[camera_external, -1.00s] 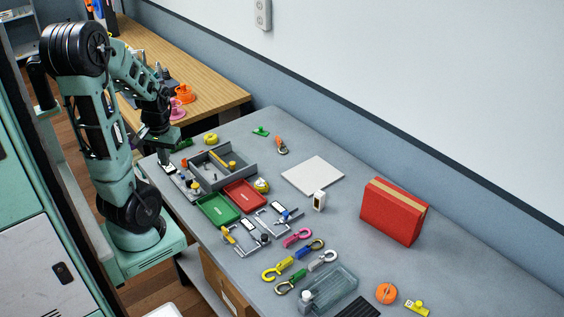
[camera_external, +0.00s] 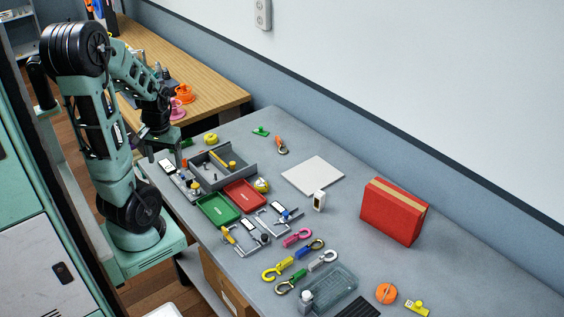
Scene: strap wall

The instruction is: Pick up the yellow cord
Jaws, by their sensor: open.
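A small yellow coil (camera_external: 211,138) lies on the grey table's far left part, just beyond the grey divided tray. It looks like the yellow cord. A second round yellow item (camera_external: 262,185) lies beside the red tray; it is too small to tell what it is. My gripper (camera_external: 168,154) is open and points down above the table's left edge, to the left of the yellow coil and apart from it. Nothing shows between its fingers.
The grey divided tray (camera_external: 243,175), the green tray (camera_external: 217,209) and the red tray (camera_external: 244,195) are near my gripper. Several coloured hooks, including a yellow hook (camera_external: 277,269), lie nearer the camera. A red box (camera_external: 389,213) stands at right. Table behind the trays is mostly clear.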

